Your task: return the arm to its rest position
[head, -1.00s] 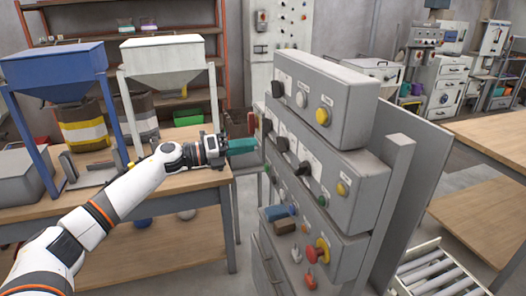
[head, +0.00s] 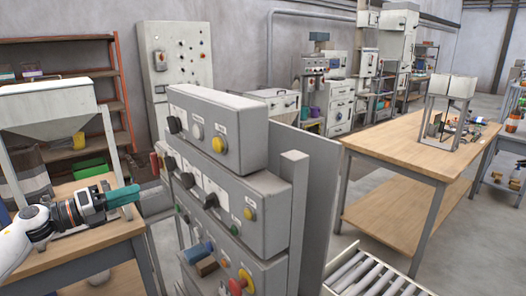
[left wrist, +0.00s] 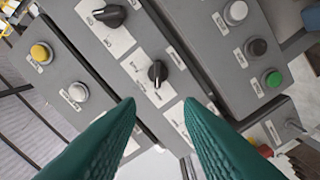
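My left gripper (head: 122,199) is at the lower left of the head view, its green fingers pointing right toward the grey control panel (head: 222,188). A small gap shows between the fingertips and the panel in this view. In the left wrist view the two green fingers (left wrist: 160,108) are apart with nothing between them, so the gripper is open. Beyond them is the panel face with black rotary knobs (left wrist: 158,73), a yellow button (left wrist: 41,53) and a green button (left wrist: 273,77). My right gripper is not in view.
A hopper (head: 47,99) stands on a wooden bench (head: 75,244) at left, beneath and behind my left arm. A roller conveyor (head: 375,275) lies right of the panel. A wooden table (head: 398,150) bears a small frame (head: 449,112). Floor between panel and table is open.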

